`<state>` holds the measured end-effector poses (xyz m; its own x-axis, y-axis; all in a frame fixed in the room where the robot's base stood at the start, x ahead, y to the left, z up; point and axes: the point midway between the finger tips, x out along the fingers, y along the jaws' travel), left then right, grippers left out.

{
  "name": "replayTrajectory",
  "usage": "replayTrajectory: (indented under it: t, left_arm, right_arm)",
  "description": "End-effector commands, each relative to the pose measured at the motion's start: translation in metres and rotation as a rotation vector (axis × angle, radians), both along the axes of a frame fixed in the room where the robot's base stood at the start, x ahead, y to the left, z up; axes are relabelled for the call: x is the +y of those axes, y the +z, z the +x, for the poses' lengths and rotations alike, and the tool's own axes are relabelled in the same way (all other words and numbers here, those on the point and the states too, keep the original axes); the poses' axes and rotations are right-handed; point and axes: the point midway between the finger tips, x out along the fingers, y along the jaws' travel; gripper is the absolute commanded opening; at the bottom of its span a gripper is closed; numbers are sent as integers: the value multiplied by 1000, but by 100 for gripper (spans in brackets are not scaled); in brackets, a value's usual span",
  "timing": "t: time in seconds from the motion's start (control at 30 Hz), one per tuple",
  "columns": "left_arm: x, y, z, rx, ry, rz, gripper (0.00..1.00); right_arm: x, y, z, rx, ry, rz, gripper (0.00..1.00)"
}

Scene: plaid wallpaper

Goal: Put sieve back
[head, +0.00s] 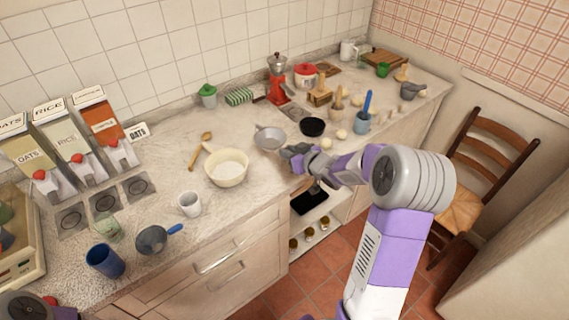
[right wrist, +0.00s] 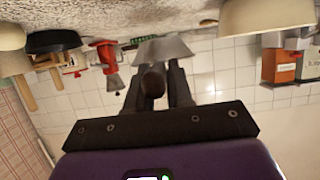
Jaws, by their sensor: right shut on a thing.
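The grey metal sieve (head: 270,138) is at the middle of the counter, bowl up, near the counter's front half. My right gripper (head: 291,152) reaches in from the right and is shut on its handle. In the right wrist view, which is upside down, the sieve's grey bowl (right wrist: 163,50) lies just beyond the fingers (right wrist: 155,90), with the dark handle end between them. Whether the sieve touches the counter, I cannot tell. My left gripper is not in view; only part of my left arm shows at the bottom left.
A cream bowl (head: 227,168) stands left of the sieve and a black bowl (head: 312,127) right of it. A red grinder (head: 277,80) stands behind.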

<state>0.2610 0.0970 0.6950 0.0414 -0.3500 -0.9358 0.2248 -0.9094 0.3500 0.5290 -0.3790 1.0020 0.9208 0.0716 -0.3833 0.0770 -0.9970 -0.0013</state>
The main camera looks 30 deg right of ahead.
Motion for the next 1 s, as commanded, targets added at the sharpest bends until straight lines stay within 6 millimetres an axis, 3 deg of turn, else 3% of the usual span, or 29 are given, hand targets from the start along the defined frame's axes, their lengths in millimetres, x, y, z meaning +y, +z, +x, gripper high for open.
replayTrajectory:
  t: [0.4,0.83,0.87,1.0]
  left_arm:
    - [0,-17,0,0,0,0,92]
    - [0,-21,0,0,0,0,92]
    - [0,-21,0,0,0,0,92]
    - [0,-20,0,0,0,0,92]
  right_arm:
    - [1,-48,0,1,1,1,0]
    - [1,-54,0,-2,1,-2,0]
    - [1,-54,0,-1,1,-2,24]
    - [1,-53,0,-1,1,-2,46]
